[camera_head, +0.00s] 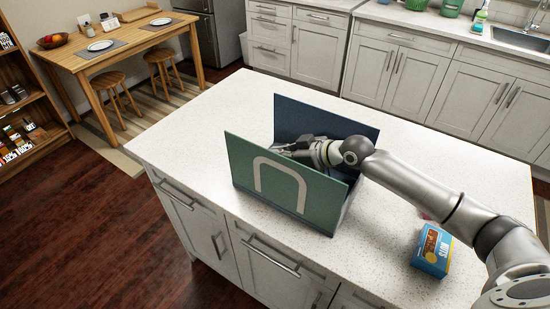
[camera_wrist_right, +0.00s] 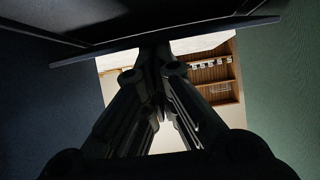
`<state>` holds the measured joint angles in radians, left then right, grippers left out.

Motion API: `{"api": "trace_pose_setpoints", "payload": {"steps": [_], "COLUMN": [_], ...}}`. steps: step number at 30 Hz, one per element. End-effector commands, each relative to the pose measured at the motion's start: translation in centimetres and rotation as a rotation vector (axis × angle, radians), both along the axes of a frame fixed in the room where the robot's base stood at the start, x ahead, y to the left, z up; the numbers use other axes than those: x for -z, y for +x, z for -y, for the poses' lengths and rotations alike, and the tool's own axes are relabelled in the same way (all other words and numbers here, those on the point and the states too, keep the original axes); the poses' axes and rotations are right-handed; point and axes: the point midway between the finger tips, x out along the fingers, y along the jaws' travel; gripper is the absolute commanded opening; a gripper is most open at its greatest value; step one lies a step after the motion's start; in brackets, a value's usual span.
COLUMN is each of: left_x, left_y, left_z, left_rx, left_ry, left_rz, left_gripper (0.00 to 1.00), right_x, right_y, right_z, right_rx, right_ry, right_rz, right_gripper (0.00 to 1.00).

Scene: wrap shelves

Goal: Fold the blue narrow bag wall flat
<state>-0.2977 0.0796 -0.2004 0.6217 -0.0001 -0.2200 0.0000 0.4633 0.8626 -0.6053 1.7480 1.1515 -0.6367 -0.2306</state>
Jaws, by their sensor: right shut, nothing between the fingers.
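The bag stands on the white island counter, with a green wide wall (camera_head: 285,180) bearing a pale arch in front and a dark blue wide wall (camera_head: 310,117) behind. Both wide walls stand up. My right gripper (camera_head: 290,150) lies between them near the left end, shut and empty. In the right wrist view, the shut fingers (camera_wrist_right: 160,70) point out between the dark wall (camera_wrist_right: 45,110) on the left and the green wall (camera_wrist_right: 285,80) on the right. A dark panel (camera_wrist_right: 150,30) crosses above the fingers; I cannot tell if it is the narrow wall. My left gripper is not in view.
A blue and brown box (camera_head: 432,250) stands at the right of the island counter (camera_head: 200,120), below my right arm. The counter left of the bag is clear. A dining table, stools and wooden shelves stand beyond on the left; kitchen cabinets line the back.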

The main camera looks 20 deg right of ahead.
Motion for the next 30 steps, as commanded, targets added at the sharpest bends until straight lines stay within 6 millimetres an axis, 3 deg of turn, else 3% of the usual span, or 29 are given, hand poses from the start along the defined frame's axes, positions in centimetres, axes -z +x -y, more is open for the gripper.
{"api": "trace_pose_setpoints", "payload": {"steps": [1, 9, 30], "left_x": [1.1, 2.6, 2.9], "left_y": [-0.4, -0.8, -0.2], "left_z": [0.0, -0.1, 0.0], "left_rx": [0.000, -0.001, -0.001], "left_ry": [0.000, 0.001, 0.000], "left_rz": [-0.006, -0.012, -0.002], "left_gripper": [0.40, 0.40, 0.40], "right_x": [0.9, 1.4, 1.6], "right_y": [-0.3, -0.7, -0.8], "right_z": [0.2, 0.5, 0.6], "right_rx": [0.001, -0.001, -0.001], "right_ry": [0.019, 0.037, 0.036], "right_rz": [0.021, 0.049, 0.045], "right_gripper": [0.00, 0.00, 0.00]}}
